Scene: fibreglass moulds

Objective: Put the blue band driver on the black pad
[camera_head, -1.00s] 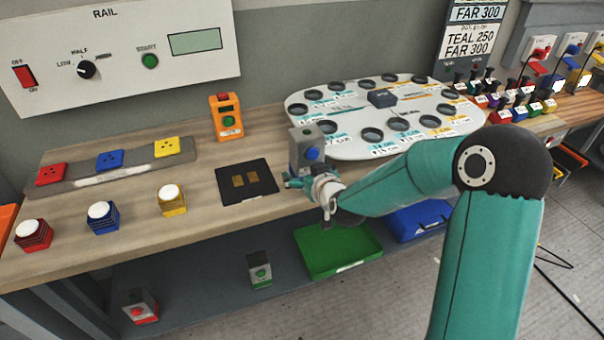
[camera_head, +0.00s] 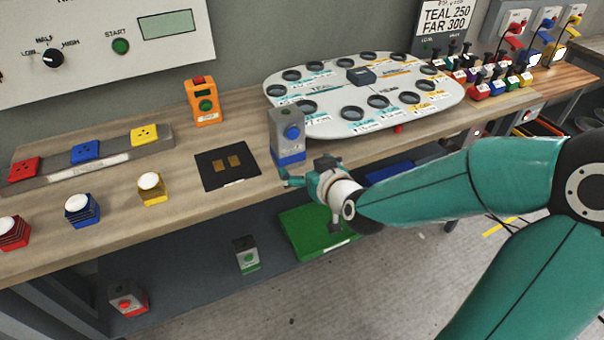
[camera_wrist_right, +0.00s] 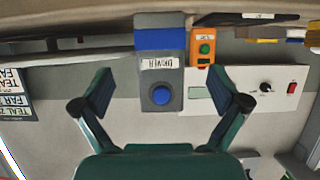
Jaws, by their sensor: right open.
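The blue band driver (camera_head: 287,128) is a grey box with a blue button and a blue band at its base. It stands upright on the bench just right of the black pad (camera_head: 214,179), off the pad. My right gripper (camera_head: 306,172) is open in front of the driver, near the bench's front edge. In the right wrist view, which is upside down, the driver (camera_wrist_right: 160,75) shows its label between the spread fingers, with a gap on each side. The pad carries two small brown patches and nothing stands on it. My left gripper is not in view.
An orange box (camera_head: 204,102) stands behind the pad. A white board with round holes (camera_head: 330,88) lies behind and right of the driver. Yellow (camera_head: 152,189) and other coloured button blocks stand left of the pad. A green tray (camera_head: 310,236) lies below the bench.

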